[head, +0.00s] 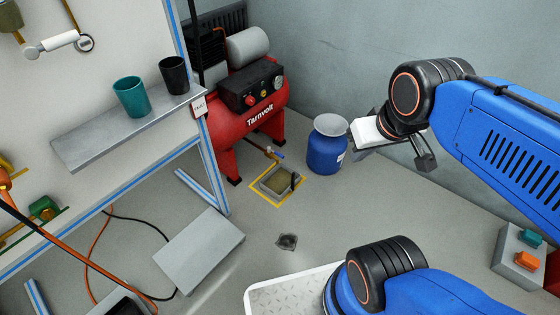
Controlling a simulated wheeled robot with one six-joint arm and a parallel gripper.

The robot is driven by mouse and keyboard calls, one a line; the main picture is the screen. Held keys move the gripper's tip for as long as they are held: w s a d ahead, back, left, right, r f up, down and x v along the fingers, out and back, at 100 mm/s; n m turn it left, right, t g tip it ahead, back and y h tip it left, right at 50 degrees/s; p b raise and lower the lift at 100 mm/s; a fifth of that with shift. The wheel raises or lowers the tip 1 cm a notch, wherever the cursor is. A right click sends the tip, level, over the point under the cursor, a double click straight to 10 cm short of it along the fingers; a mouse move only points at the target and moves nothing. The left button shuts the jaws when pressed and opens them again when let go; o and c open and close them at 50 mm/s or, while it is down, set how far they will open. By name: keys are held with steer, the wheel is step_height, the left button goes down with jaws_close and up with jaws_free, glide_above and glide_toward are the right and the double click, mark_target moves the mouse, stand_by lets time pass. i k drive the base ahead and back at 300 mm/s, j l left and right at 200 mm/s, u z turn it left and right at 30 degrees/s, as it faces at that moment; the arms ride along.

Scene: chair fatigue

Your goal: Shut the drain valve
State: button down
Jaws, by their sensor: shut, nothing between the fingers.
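The red air compressor (250,110) marked Tarnvolt stands at the back, beside the wall.
A blue drum (327,147) with a grey lid stands right of the valve. A bench shelf (110,140) with teal and black cups is at left. A grey box (199,250) and a small drain (287,241) are on the floor. Cables lie lower left.

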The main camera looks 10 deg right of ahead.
mark_target(276, 153)
steer(key=i+l+u, duration=0.25)
steer(key=i+l, duration=0.2)
steer(key=i+l+u, duration=0.2)
steer(key=i+l, duration=0.2)
steer(key=i+l+u, duration=0.25)
steer(key=i+l, duration=0.15)
steer(key=l, duration=0.3)
